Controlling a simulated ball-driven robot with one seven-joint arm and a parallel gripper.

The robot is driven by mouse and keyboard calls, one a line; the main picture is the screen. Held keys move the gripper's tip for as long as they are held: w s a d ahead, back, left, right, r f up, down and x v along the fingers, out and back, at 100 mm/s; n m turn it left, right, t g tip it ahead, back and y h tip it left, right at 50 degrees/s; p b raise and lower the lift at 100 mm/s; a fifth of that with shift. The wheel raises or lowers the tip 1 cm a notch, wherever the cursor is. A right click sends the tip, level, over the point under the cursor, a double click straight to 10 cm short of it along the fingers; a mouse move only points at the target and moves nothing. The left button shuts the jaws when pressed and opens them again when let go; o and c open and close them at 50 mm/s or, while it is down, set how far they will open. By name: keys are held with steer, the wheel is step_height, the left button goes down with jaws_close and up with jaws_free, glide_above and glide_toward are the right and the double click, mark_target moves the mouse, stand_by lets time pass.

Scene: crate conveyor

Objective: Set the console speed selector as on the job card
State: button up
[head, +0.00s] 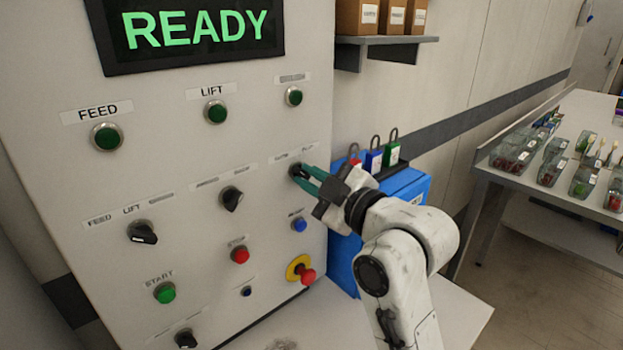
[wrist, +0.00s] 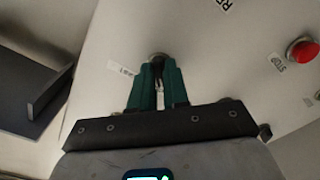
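The console (head: 185,60) is a tall pale panel with buttons and several black rotary selectors. My gripper (head: 308,178), with green fingers, is at the selector knob (head: 296,171) in the right column, under a two-word label too small to read surely. In the wrist view my gripper (wrist: 158,72) has its fingers close on either side of the dark knob (wrist: 157,60), and appears shut on it. The knob's pointing direction is mostly hidden by the fingers. Other selectors are the FEED/LIFT one (head: 142,232), a middle one (head: 231,198) and a lower one (head: 185,338). No job card is readable.
A READY display (head: 197,28) is lit green. A red emergency knob (head: 307,276) on yellow, a red button (head: 240,255) and a blue button (head: 299,225) sit below. A blue box (head: 408,190) with padlocks stands right of the console. A table with bins (head: 515,155) is far right.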

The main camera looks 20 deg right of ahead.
steer(key=o, duration=0.4)
steer(key=v, duration=1)
steer(key=shift+s+d+b, duration=0.1)
steer(key=shift+s+b, duration=0.25)
steer(key=shift+s, duration=0.05)
